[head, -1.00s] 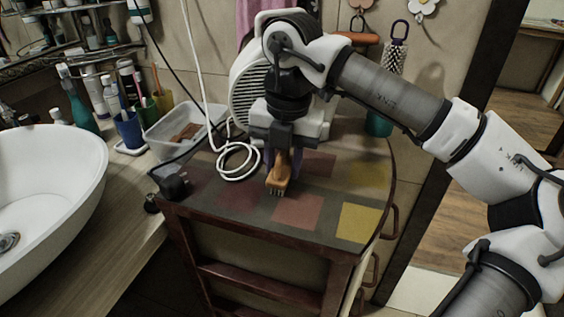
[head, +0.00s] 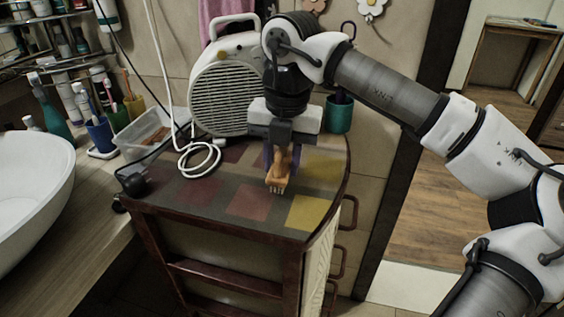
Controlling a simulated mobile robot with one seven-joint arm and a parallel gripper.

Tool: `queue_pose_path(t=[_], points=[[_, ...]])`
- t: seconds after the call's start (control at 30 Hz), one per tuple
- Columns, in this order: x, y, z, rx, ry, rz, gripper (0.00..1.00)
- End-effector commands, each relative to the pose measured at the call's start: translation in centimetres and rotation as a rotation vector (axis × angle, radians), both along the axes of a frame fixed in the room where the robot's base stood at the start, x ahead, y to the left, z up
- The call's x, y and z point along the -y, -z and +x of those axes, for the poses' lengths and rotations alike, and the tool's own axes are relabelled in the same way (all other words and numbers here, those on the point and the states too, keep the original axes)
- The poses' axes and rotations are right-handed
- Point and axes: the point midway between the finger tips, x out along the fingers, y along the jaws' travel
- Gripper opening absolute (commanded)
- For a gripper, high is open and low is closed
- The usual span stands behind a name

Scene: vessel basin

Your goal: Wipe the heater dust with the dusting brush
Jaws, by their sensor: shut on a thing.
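The heater (head: 222,84) is a white fan heater with a round slatted grille and a top handle. It stands upright at the back of a small cabinet with a coloured-square top. My gripper (head: 283,158) is in front of and to the right of the heater, pointing down and apart from it. It is shut on the dusting brush (head: 279,178), which has an orange-brown body and short pale bristles facing down. The brush is over the cabinet top; I cannot tell whether it touches. No dust can be made out on the grille at this size.
The cabinet top (head: 210,194) is mostly clear in front. A white cable coil (head: 198,160) and a black plug (head: 133,184) lie on its left. A teal cup (head: 339,115) is behind right. A white basin (head: 30,190), cups and a clear tray (head: 150,132) are at left.

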Motion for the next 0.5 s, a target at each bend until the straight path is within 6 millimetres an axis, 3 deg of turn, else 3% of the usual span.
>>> queue_pose_path(t=[0.03,0.5], points=[[-0.2,-1.4,0.0,0.003,-0.002,0.000,0.11],[-0.6,-5.6,0.3,0.003,-0.017,0.001,0.11]])
